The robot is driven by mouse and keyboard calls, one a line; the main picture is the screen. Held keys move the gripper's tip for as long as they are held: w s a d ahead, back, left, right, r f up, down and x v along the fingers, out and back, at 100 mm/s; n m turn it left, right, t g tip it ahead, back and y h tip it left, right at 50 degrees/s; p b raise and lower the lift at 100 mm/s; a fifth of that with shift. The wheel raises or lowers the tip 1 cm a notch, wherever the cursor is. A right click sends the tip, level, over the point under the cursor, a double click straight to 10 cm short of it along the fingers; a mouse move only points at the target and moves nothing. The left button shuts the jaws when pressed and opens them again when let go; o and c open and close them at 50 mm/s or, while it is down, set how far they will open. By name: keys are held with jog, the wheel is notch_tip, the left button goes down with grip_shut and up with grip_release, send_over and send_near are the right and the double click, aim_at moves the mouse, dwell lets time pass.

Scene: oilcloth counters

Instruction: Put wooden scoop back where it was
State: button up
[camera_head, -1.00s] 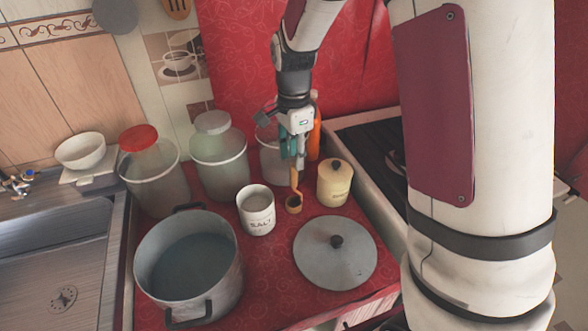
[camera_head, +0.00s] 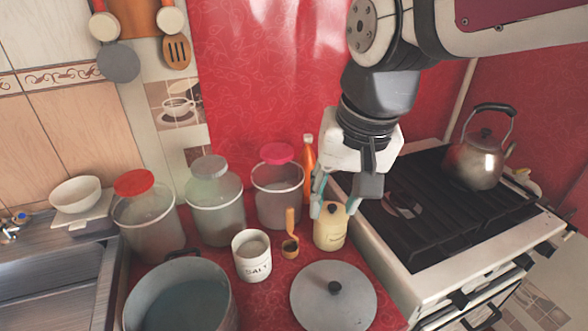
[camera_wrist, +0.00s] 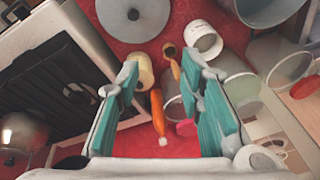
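The wooden scoop (camera_head: 290,245) stands on the red counter (camera_head: 262,312) with its handle pointing up, between the salt jar and a cream lidded canister. It also shows in the wrist view (camera_wrist: 171,54). My gripper (camera_head: 341,205) is above and behind the cream canister (camera_head: 329,232), to the right of the scoop. In the wrist view my gripper (camera_wrist: 168,100) has its teal fingers wide apart with nothing held between them. The white salt jar (camera_head: 252,258) stands just left of the scoop and is open at the top.
A large pot (camera_head: 222,300) and a grey lid (camera_head: 362,300) are in front. Several plastic jars, including the pink-lidded jar (camera_head: 278,195), stand behind. An orange bottle (camera_head: 307,160) is near my gripper. The stove (camera_head: 395,255) with a kettle (camera_head: 478,163) is right.

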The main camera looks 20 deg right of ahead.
jog(key=s+n+t, duration=0.1)
jog(key=s+n, duration=0.3)
jog(key=s, duration=0.3)
jog(key=shift+s+f+n, duration=0.15)
jog(key=shift+s+n, duration=0.15)
jog(key=shift+d, duration=0.1)
jog(key=shift+r+p, duration=0.55)
jog(key=shift+r, duration=0.25)
